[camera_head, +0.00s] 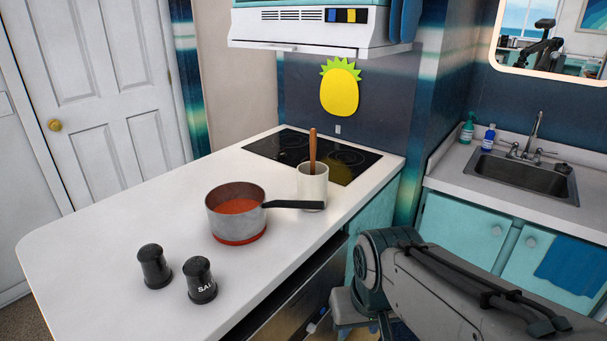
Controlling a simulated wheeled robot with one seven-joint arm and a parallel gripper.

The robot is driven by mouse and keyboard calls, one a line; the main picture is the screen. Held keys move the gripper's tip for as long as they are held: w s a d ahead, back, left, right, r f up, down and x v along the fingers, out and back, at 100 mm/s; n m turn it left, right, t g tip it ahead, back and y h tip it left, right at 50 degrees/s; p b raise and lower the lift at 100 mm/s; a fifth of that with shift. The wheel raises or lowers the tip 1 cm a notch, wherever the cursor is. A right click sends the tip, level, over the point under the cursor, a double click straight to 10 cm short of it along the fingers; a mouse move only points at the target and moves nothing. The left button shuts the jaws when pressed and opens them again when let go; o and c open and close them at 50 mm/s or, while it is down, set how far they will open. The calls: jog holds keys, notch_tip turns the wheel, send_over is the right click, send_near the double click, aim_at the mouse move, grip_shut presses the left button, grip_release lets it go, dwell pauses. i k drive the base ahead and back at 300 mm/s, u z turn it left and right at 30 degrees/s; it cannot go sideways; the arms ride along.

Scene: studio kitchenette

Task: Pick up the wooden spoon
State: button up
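The wooden spoon (313,149) stands nearly upright in a white cup-like holder (312,186) on the white counter, near the front edge of the black cooktop. Only its brown handle shows above the rim; its lower part is hidden inside the holder. My arm comes in from the lower right, beyond the counter's edge and well apart from the spoon. My gripper cannot be made out at the arm's end, so its opening is hidden.
A saucepan (236,209) with reddish contents stands left of the holder; its dark handle (292,204) crosses in front of the holder. Two black shakers (200,279) stand at the front left. A range hood (305,28) hangs above the cooktop (335,162). The left counter (110,215) is clear.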

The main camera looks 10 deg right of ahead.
aim_at(313, 132)
jog(key=k, duration=0.15)
jog(key=z, duration=1.7)
jog(key=i, duration=1.4)
jog(key=u, duration=3.05)
